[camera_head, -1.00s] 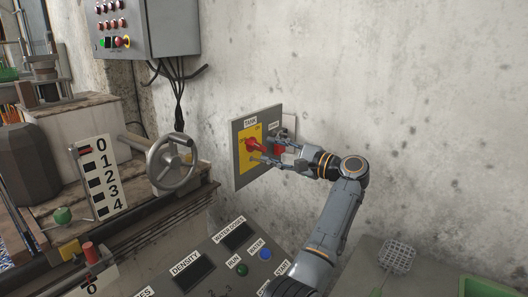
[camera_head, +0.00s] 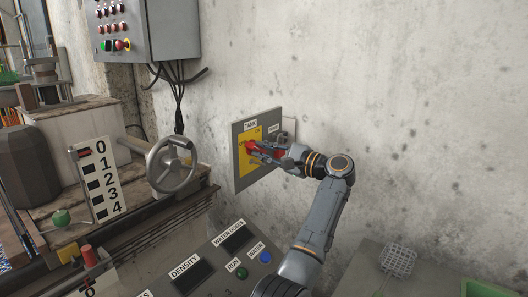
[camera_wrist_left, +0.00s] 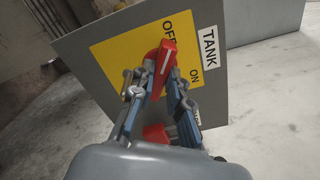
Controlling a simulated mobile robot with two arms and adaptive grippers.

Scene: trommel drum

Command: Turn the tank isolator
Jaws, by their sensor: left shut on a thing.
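The tank isolator's red knob (camera_head: 250,146) sits on a yellow plate (camera_head: 243,164) on a grey wall panel labelled TANK. In the left wrist view, the red knob (camera_wrist_left: 164,62) has a white line, and its upper end is near the word OFF. ON is printed to its right. My left gripper (camera_head: 257,152) reaches it from the right and is shut on it. In the left wrist view the fingers (camera_wrist_left: 157,82) lie on both sides of the knob, partly covering it. My right gripper is not in view.
A second red knob (camera_wrist_left: 157,133) shows low between my fingers in the wrist view. A handwheel (camera_head: 172,164) stands left of the panel. A control desk (camera_head: 215,270) with labelled buttons lies below. The concrete wall to the right is bare.

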